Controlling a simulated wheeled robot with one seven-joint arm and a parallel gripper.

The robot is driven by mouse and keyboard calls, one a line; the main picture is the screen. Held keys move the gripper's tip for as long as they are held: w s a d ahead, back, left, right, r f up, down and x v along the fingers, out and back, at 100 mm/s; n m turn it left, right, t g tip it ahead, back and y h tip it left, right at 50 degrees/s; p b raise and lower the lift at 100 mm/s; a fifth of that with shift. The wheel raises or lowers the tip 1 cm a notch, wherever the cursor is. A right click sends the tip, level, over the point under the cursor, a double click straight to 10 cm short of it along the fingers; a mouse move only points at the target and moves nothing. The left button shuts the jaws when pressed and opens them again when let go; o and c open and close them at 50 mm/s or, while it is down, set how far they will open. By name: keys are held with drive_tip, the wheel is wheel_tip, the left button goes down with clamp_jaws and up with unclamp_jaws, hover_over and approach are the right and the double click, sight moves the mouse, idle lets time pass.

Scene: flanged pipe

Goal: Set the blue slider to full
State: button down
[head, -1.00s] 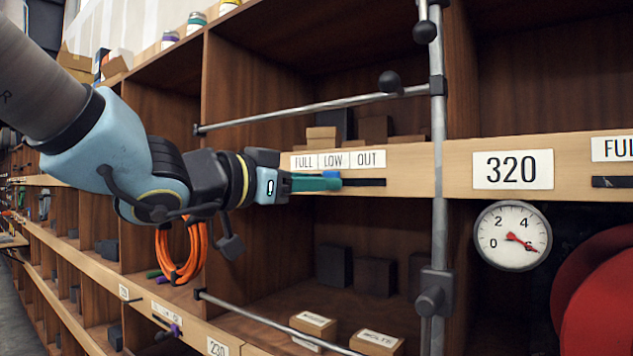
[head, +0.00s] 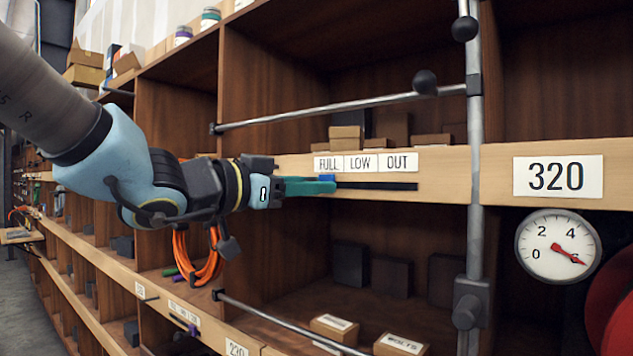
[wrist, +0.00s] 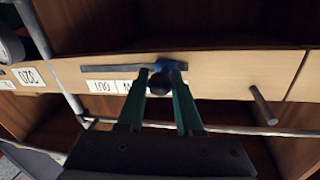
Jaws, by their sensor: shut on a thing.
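The blue slider (head: 327,179) sits in a dark horizontal slot (head: 380,186) on a wooden shelf rail, under the FULL label (head: 329,163). The LOW label (head: 360,162) and OUT label (head: 398,161) are to its right. My gripper (head: 325,187) reaches in from the left with green fingers, shut on the slider. In the wrist view the blue slider (wrist: 174,66) shows between and behind the fingertips of my gripper (wrist: 164,74), at the right end of the visible slot (wrist: 105,68). A dark round knob is between the fingers. The FULL label is hidden there.
An upright metal pole (head: 474,180) and a horizontal rod (head: 330,113) stand in front of the shelves. A gauge (head: 558,246) hangs below the 320 label (head: 558,176). Orange cable (head: 197,255) hangs below my arm. Small boxes (head: 400,344) sit on the lower shelf.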

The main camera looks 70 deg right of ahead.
drive_tip(key=c, duration=0.9)
unclamp_jaws()
drive_tip(key=shift+w+d, duration=0.1)
drive_tip(key=shift+w, duration=0.3)
drive_tip(key=o, duration=0.3)
drive_tip(key=shift+s, duration=0.1)
drive_tip(key=b+v, duration=0.2)
drive_tip(key=v, duration=0.9)
drive_tip(key=shift+s+b, duration=0.1)
drive_tip(key=shift+b, duration=0.25)
